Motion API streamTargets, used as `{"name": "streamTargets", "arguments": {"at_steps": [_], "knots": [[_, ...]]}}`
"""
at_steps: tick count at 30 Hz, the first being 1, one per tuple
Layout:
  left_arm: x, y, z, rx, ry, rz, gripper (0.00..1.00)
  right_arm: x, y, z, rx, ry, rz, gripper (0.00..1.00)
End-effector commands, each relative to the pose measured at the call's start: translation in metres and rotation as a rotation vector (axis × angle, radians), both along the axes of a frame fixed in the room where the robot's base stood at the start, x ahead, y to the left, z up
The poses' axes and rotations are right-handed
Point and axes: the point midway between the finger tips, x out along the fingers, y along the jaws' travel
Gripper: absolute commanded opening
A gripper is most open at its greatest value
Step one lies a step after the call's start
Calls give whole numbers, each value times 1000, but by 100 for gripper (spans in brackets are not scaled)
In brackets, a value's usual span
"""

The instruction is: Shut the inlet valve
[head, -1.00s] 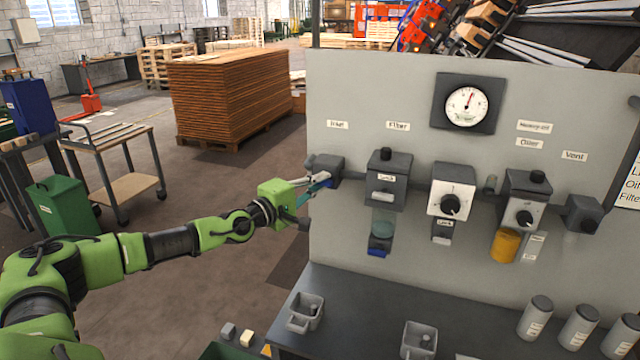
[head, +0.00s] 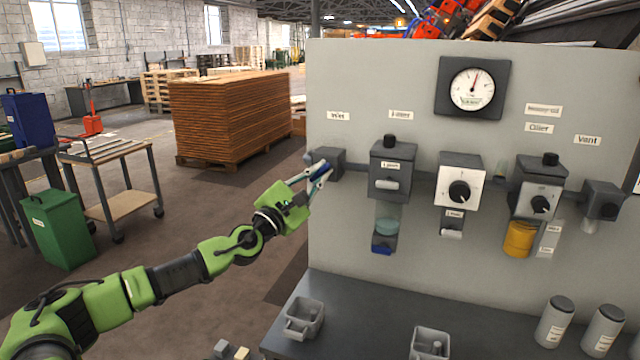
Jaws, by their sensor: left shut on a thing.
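The inlet valve (head: 331,158) is a dark grey block at the left edge of the grey panel, under the "Inlet" label. My left gripper (head: 319,172) reaches it from the lower left. Its fingers are shut on the valve's lever, at the block's front left. The fingers hide most of the lever, so I cannot make out its exact angle. My right gripper is out of view.
The panel (head: 400,265) also carries a round gauge (head: 473,89), a filter unit (head: 391,170), a regulator (head: 460,185), an oiler with an amber bowl (head: 519,239) and a vent valve (head: 602,200). Grey trays (head: 304,318) and canisters (head: 556,322) stand on the bench below.

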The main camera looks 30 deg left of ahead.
Motion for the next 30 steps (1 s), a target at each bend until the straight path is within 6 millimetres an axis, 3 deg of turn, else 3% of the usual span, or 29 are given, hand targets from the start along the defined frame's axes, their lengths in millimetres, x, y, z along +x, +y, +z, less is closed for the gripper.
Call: {"name": "streamTargets", "arguments": {"at_steps": [6, 18, 30], "knots": [[0, -2, -5, -205, -45, -3, 0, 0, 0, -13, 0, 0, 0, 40], [0, -2, -2, -544, -127, -2, 0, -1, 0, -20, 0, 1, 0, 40], [0, -1, -2, -728, -171, 0, 0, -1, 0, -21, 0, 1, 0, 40]]}}
